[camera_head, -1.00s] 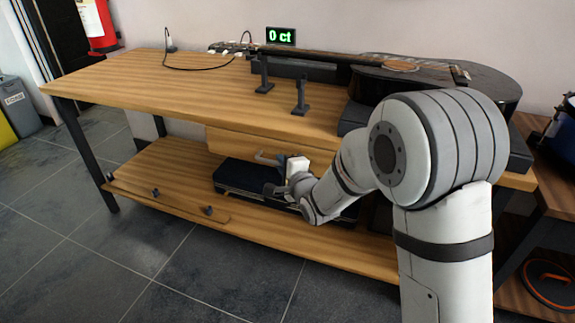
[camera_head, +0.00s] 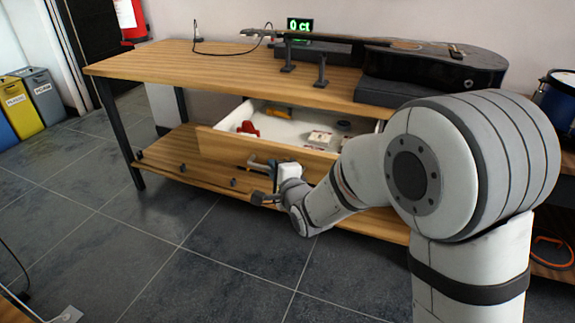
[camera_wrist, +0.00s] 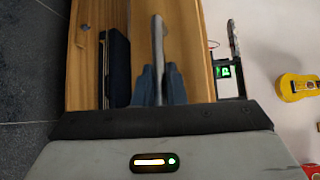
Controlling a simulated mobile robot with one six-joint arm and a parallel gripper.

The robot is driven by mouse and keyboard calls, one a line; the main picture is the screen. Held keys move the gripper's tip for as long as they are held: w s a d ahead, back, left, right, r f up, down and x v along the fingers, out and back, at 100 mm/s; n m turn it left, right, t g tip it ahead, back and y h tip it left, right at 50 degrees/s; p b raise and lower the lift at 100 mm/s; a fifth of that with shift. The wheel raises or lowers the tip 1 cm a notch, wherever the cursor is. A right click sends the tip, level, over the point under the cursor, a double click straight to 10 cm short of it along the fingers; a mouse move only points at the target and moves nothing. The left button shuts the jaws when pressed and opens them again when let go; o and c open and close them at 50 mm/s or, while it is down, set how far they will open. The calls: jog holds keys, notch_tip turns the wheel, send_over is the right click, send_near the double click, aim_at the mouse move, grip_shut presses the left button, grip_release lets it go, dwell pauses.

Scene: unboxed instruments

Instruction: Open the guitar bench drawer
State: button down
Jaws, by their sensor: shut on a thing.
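The guitar bench (camera_head: 135,64) is a wooden table with dark legs. Its drawer (camera_head: 225,142) is pulled out toward me, and the white inside shows a red item (camera_head: 247,128), a yellow item (camera_head: 278,112) and a pale box (camera_head: 320,138). My gripper (camera_head: 268,172) is at the drawer front, low in the head view. In the wrist view my gripper's dark fingers (camera_wrist: 159,84) are shut on the metal drawer handle (camera_wrist: 158,50), which stands out from the wooden drawer front (camera_wrist: 185,50).
A black guitar (camera_head: 440,62) lies on the bench top near a green-lit display (camera_head: 299,25) and two dark stands. A dark case (camera_wrist: 116,68) lies on the lower shelf. Bins (camera_head: 42,95) stand at the left. The tiled floor (camera_head: 140,250) in front is clear.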

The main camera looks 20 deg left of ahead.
jog(key=s, duration=0.4)
jog(key=shift+s+a+r+b, duration=0.15)
jog(key=shift+s+a+b, duration=0.15)
jog(key=shift+b, duration=0.1)
jog(key=c, duration=1.8)
grip_release()
jog(key=shift+o, duration=0.2)
jog(key=shift+w+d, duration=0.1)
jog(key=f+p+v, duration=0.1)
jog(key=p+v, duration=0.1)
jog(key=v, duration=0.5)
jog(key=shift+s+d+r, duration=0.25)
jog(key=shift+s+r, duration=0.05)
jog(key=shift+r, duration=0.15)
